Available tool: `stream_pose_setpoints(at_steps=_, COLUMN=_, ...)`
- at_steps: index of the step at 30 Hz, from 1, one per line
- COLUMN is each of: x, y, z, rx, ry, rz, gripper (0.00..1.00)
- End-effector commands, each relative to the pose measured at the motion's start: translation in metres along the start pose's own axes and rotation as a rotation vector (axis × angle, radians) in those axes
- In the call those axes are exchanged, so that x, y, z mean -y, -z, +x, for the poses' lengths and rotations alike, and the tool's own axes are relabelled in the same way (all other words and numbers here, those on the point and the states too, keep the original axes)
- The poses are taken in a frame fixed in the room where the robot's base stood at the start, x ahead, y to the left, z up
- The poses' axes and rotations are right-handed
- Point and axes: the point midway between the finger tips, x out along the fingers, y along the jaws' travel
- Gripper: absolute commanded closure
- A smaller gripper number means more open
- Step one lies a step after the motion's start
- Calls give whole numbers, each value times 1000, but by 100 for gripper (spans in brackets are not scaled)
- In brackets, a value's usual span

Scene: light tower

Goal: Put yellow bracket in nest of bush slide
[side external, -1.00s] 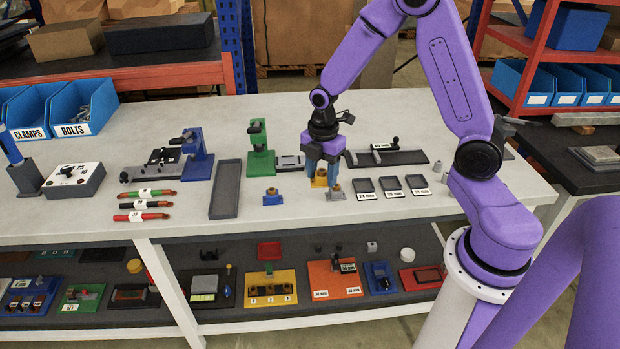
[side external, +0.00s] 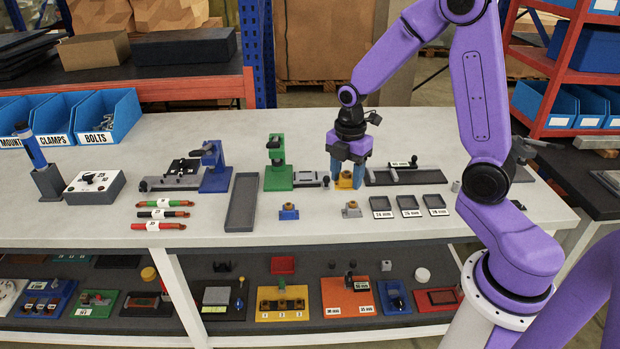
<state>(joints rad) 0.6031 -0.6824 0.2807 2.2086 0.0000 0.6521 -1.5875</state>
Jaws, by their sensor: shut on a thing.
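My gripper (side external: 349,172) points down over the middle of the bench, its blue fingers shut on the yellow bracket (side external: 344,183). The bracket's lower part shows between and below the fingertips; whether it clears the bench is hard to tell. Right of the gripper lies a long dark slide rail (side external: 430,176) with a knob and a label. Left of it stands a green fixture (side external: 278,178) with a small grey unit (side external: 307,180) beside it. No readable label says which is the bush slide, and its nest cannot be made out.
A blue bracket (side external: 289,213) and a grey bracket (side external: 351,211) with brass-coloured tops stand in front. Labelled dark trays (side external: 408,206) lie to the right. A long grey tray (side external: 242,203) and a blue fixture (side external: 215,172) are left. The bench front is mostly clear.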

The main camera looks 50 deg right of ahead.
Motion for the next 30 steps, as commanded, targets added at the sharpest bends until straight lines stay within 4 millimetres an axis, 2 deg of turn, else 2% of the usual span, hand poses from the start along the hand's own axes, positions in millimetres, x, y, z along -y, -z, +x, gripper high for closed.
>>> stream_pose_setpoints(at_steps=3, x=-24, y=-14, z=-4, rx=0, ry=-2, rz=-7, gripper=89)
stream_pose_setpoints(at_steps=9, x=-53, y=-39, z=-10, rx=0, ry=-2, rz=-23, gripper=89)
stream_pose_setpoints(at_steps=18, x=-70, y=-60, z=-14, rx=0, ry=-1, rz=-37, gripper=89)
stream_pose_setpoints(at_steps=23, x=-85, y=-67, z=-7, rx=0, ry=1, rz=-37, gripper=89)
stream_pose_setpoints(at_steps=30, x=-125, y=-79, z=11, rx=0, ry=0, rz=-37, gripper=89)
